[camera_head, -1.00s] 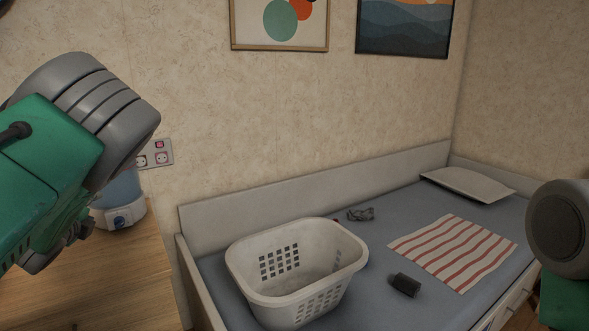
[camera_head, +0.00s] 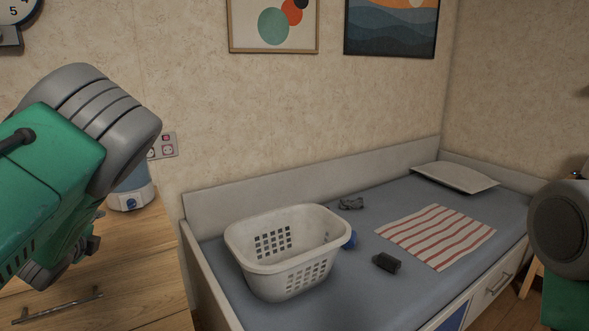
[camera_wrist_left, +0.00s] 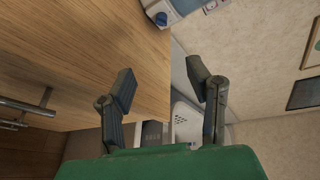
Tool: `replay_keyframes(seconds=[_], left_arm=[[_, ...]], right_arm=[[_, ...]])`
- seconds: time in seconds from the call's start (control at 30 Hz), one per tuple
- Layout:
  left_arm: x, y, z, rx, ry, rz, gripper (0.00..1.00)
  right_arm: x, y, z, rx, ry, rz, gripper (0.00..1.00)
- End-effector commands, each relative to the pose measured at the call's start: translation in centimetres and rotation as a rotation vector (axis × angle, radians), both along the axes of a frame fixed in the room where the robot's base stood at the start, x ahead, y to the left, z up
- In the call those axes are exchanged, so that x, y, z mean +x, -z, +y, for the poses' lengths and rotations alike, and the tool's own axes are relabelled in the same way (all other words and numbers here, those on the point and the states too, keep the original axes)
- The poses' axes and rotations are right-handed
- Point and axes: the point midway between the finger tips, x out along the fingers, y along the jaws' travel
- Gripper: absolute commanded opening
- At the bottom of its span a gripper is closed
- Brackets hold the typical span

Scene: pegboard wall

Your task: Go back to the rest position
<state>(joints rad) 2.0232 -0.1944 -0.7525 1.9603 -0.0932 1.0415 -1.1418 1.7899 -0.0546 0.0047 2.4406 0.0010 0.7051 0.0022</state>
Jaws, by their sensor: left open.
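My left arm comes in from the left in the head view, green with a grey ribbed joint, raised in front of the wooden cabinet. In the left wrist view my left gripper (camera_wrist_left: 161,82) is open, its two dark fingers spread apart with nothing between them. Part of the cabinet top shows beyond the left finger. In the head view the arm hides much of that gripper. Only a grey round joint and a green link of my right arm show at the right edge; its gripper is out of sight.
A white laundry basket (camera_head: 268,276) stands on the bed (camera_head: 350,295), beside a small blue thing (camera_head: 347,243). A dark block (camera_head: 386,263), striped cloth (camera_head: 436,236), grey crumpled item (camera_head: 351,204) and pillow (camera_head: 455,178) lie there too. A blue-white appliance (camera_head: 131,192) stands on the wooden cabinet (camera_head: 142,240).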

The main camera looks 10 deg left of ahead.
Motion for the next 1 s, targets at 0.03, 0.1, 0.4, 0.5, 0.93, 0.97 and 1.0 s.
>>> replay_keyframes(seconds=[0.03,0.1,0.4,0.5,0.93,0.97,1.0], left_arm=[[-0.6,1.1,-0.1,-0.030,-0.014,0.010,0.45],[-1.4,2.7,-0.5,-0.084,-0.037,0.024,0.45],[-6.7,12.0,-3.6,-0.390,-0.192,0.116,0.45],[-10.0,16.6,-5.8,-0.545,-0.289,0.169,0.45],[-31.9,31.1,-21.8,-1.195,-0.993,0.471,0.45],[-33.2,31.3,-22.7,-1.217,-1.038,0.487,0.45],[-34.6,31.5,-23.8,-1.241,-1.091,0.505,0.45]], right_arm=[[0.0,0.1,0.0,0.000,0.000,0.000,0.69],[0.0,0.2,0.0,0.000,0.000,0.000,0.69],[0.0,0.7,0.0,0.000,0.000,0.001,0.69],[-0.1,1.0,0.0,0.000,0.000,0.001,0.69],[-0.1,2.5,0.0,0.000,0.000,0.001,0.69],[-0.1,2.6,0.0,0.000,0.000,0.001,0.69],[-0.1,2.6,0.0,0.000,0.000,0.001,0.69]])
